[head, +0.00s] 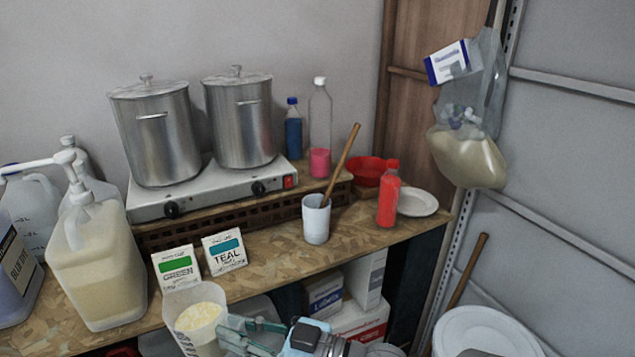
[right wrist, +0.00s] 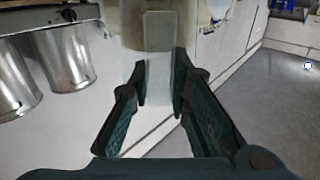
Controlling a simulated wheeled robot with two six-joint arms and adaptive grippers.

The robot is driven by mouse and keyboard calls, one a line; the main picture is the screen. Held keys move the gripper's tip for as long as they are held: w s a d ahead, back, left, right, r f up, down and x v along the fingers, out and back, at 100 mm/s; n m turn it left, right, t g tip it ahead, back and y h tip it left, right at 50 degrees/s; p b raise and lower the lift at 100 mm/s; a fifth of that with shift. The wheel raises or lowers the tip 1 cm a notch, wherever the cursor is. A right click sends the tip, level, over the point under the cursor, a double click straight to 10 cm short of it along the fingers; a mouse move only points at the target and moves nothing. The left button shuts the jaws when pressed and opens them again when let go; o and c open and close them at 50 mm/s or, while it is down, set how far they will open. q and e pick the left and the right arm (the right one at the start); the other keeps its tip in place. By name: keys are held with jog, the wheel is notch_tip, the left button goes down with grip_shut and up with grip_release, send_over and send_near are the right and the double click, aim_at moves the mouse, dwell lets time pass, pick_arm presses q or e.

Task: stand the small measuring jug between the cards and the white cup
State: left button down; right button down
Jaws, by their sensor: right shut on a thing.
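The small measuring jug (head: 194,322) is clear-white with pale yellow contents. My right gripper (head: 232,330) is shut on its handle, on the jug's right side. In the right wrist view the handle (right wrist: 158,62) stands between the fingers (right wrist: 160,88). The jug appears about upright at the table's front edge, in front of the cards; its base is cut off in the head view. The cards are a GREEN card (head: 176,268) and a TEAL card (head: 224,251), side by side. The white cup (head: 316,221) stands to their right with a wooden stick in it. My left gripper is not in view.
Bare wooden tabletop (head: 270,243) lies between the TEAL card and the cup. A hot plate (head: 215,190) with two steel pots is behind. A large pump jug (head: 97,262) stands left; a red bottle (head: 388,195) and plate (head: 418,203) stand right of the cup.

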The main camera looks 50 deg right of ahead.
jog(key=w+d+r+m+h+p, duration=0.1)
jog(key=w+d+r+m+h, duration=0.2)
jog(key=w+d+h, duration=0.4)
jog(key=w+d+r+m+t+h+p, duration=0.1)
jog(key=w+d+r+m+h, duration=0.2)
jog(key=w+d, duration=0.45)
jog(key=w+d+r+m+h+p, duration=0.25)
jog(key=w+d+m+h, duration=0.2)
jog(key=d, duration=0.45)
jog(key=shift+n, duration=0.55)
notch_tip(320, 180, down, 18)
jog(key=b, duration=1.8)
jog(key=shift+d+r, duration=0.1)
jog(key=shift+f, duration=0.3)
jog(key=c, duration=1.4)
grip_release()
jog(key=shift+c, duration=0.2)
